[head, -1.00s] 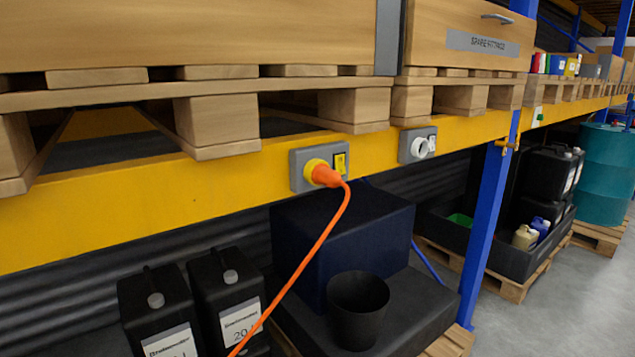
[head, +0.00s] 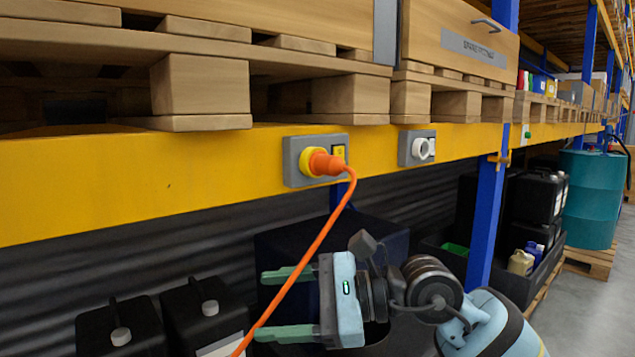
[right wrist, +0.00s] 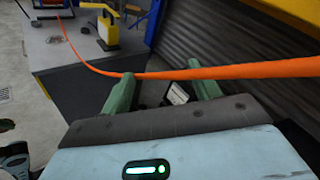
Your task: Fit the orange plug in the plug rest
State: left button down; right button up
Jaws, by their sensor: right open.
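The orange plug (head: 325,164) sits in a yellow round socket (head: 307,161) on a grey box fixed to the yellow beam. Its orange cord (head: 318,240) hangs down to the lower left. A second grey box with a white round fitting (head: 421,148) is to the right on the beam, empty; I cannot tell whether it is the plug rest. My right gripper (head: 272,305) is open below the plug, its green fingers pointing left. The cord crosses in front of these fingers. In the right wrist view the cord (right wrist: 230,70) passes across the fingertips. My left gripper is not in view.
Wooden pallets (head: 200,85) rest above the yellow beam (head: 120,185). A blue upright (head: 487,200) stands to the right of my gripper. Black canisters (head: 120,325) are below left. A grey table (right wrist: 90,60) with a yellow object shows in the right wrist view.

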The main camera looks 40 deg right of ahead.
jog(key=w+d+r+n+t+h+b, duration=0.1)
jog(key=d+r+n+t+h+b, duration=0.2)
jog(key=d+r+t+h, duration=0.4)
jog(key=t+h, duration=0.1)
jog(key=h, duration=0.3)
send_near(338, 165)
jog(key=w, duration=0.2)
jog(key=shift+w+a+f+b, duration=0.1)
jog(key=shift+a+b, duration=0.05)
jog(key=shift+b, duration=0.3)
jog(key=shift+w, duration=0.2)
jog(key=w, duration=0.2)
jog(key=w+p, duration=0.1)
jog(key=w, duration=0.2)
jog(key=w+p, duration=0.1)
jog(key=w, duration=0.1)
jog(key=shift+w+a, duration=0.15)
jog(key=shift+a, duration=0.2)
jog(key=shift+w+a+p, duration=0.1)
jog(key=shift+w+p, duration=0.25)
jog(key=shift+w, duration=0.35)
